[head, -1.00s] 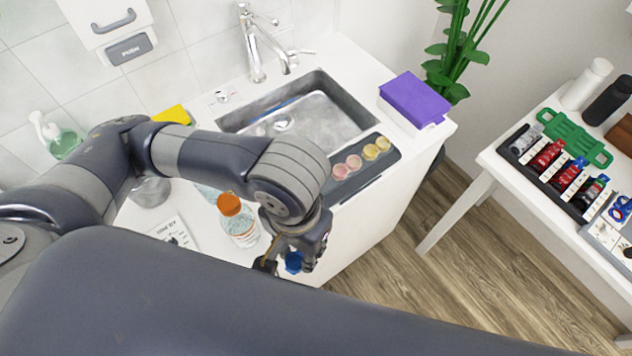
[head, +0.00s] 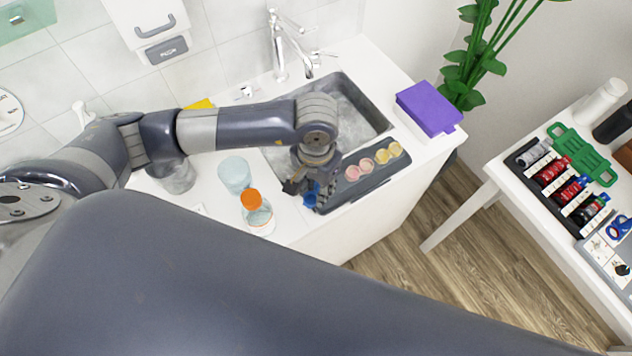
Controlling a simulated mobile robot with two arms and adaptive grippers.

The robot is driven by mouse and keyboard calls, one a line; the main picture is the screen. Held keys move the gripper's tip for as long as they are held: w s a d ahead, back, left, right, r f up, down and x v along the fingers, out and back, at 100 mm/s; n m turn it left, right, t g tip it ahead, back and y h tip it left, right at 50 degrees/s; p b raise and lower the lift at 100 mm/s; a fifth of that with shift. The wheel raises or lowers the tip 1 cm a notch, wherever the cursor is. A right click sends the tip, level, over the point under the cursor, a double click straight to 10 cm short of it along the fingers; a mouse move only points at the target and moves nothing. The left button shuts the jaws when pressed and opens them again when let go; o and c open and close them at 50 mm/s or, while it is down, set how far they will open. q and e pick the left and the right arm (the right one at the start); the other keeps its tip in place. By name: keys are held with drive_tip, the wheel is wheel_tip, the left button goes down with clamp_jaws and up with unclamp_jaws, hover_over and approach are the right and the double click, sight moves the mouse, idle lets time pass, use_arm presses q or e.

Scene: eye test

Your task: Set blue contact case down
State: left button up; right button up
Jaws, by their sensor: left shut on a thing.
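The blue contact case (head: 310,198) shows as a small blue patch between the fingers of my left gripper (head: 305,192). My left gripper is shut on it, over the left end of the dark grey tray (head: 352,192) at the counter's front edge. The gripper hides part of the case, and I cannot tell whether the case touches the tray. Pink and yellow contact cases (head: 367,165) sit in a row on the tray, just right of the gripper. My right gripper is not in view.
A bottle with an orange cap (head: 257,214) and a pale blue cup (head: 235,174) stand left of the gripper. The sink (head: 376,118) lies behind the tray. A purple box (head: 429,108) is at the counter's right end. A side table (head: 517,185) stands at right.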

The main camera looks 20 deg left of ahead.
use_arm(q)
drive_tip(key=shift+f, duration=0.15)
drive_tip(key=shift+f, duration=0.1)
drive_tip(key=shift+f+b, duration=0.1)
drive_tip(key=shift+b, duration=0.25)
drive_tip(key=o, duration=0.8)
drive_tip(key=shift+c, duration=0.2)
